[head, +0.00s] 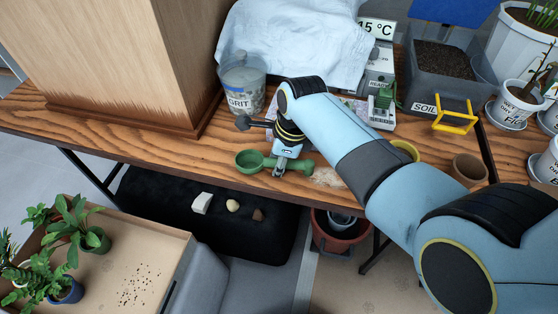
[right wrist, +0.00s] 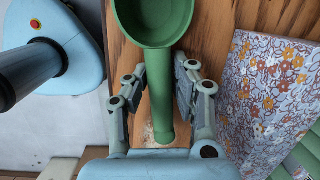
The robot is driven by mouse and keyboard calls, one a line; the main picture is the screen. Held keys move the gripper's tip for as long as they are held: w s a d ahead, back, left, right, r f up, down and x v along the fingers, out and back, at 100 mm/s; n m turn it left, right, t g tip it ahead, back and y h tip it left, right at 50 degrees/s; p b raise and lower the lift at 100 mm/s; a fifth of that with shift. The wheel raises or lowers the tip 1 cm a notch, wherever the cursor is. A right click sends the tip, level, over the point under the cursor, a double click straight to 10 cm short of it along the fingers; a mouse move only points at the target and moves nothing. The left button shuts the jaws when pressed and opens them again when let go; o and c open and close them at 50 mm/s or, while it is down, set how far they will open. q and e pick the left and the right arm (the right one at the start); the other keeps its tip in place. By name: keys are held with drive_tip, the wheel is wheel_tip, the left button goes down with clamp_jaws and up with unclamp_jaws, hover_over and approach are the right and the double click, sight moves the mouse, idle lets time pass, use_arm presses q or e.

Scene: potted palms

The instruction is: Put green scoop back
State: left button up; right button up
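The green scoop (head: 249,161) lies on the wooden bench near its front edge, bowl to the left and handle to the right. In the right wrist view the scoop (right wrist: 157,20) has its bowl at the top, and its handle runs down between my fingers. My right gripper (head: 281,170) is over the handle. In the right wrist view the right gripper (right wrist: 160,88) has its fingers apart, one on each side of the handle. A gap shows on the left side; the right finger is very near the handle, and contact there is unclear. My left gripper is not in view.
A GRIT bucket (head: 241,85) stands behind the scoop. A grey SOIL bin (head: 424,96) and a yellow frame (head: 455,117) are at the back right. A yellow pot (head: 405,150) and a brown pot (head: 468,169) stand near the front edge. A wooden cabinet (head: 120,60) fills the left.

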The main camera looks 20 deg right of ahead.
drive_tip(key=o, duration=0.4)
